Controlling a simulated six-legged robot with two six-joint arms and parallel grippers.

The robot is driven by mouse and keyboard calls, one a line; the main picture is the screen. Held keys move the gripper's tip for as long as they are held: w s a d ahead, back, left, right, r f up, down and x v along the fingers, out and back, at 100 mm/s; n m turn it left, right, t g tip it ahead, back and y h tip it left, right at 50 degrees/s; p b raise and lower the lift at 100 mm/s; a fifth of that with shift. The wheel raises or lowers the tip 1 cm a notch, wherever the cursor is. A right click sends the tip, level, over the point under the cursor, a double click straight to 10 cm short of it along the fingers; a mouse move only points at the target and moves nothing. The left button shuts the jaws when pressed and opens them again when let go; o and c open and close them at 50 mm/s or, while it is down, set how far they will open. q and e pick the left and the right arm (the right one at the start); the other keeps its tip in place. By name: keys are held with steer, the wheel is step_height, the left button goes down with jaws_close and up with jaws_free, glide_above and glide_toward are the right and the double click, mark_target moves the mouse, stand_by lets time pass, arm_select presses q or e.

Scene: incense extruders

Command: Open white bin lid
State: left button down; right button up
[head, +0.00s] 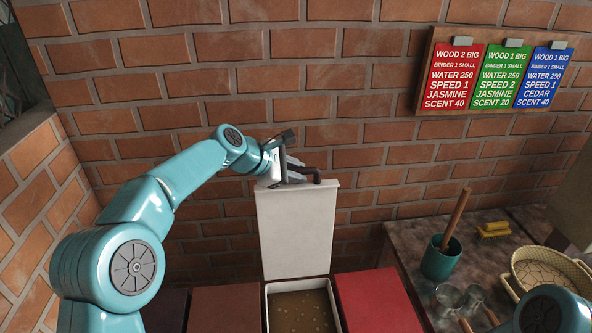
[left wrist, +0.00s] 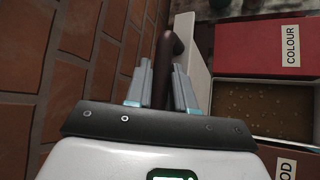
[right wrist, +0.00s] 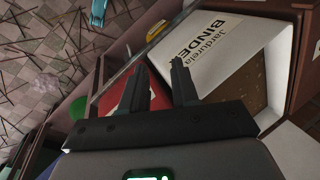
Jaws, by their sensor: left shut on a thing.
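The white bin lid (head: 297,235) stands upright at the back of its bin, near the brick wall. The white bin (head: 266,312) below is open and shows speckled brown contents. My left gripper (head: 298,173) is at the lid's top edge, shut on the dark lid handle (head: 317,178). In the left wrist view the handle (left wrist: 163,60) sits between the two fingers. My right gripper (right wrist: 159,66) shows in the right wrist view with its fingers apart and nothing between them. A white panel with black lettering (right wrist: 210,60) lies beyond its fingers.
A closed red bin (head: 378,303) is right of the white bin, and a closed brown-red bin (head: 225,308) is left. Recipe cards (head: 455,75) hang above.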

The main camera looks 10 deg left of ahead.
arm_select(q)
steer(key=shift+w+f, duration=0.1)
stand_by(0.3)
steer(key=c, duration=1.1)
jaws_free()
steer(key=shift+c, duration=0.2)
steer(key=shift+o, duration=0.3)
steer(key=shift+f, duration=0.1)
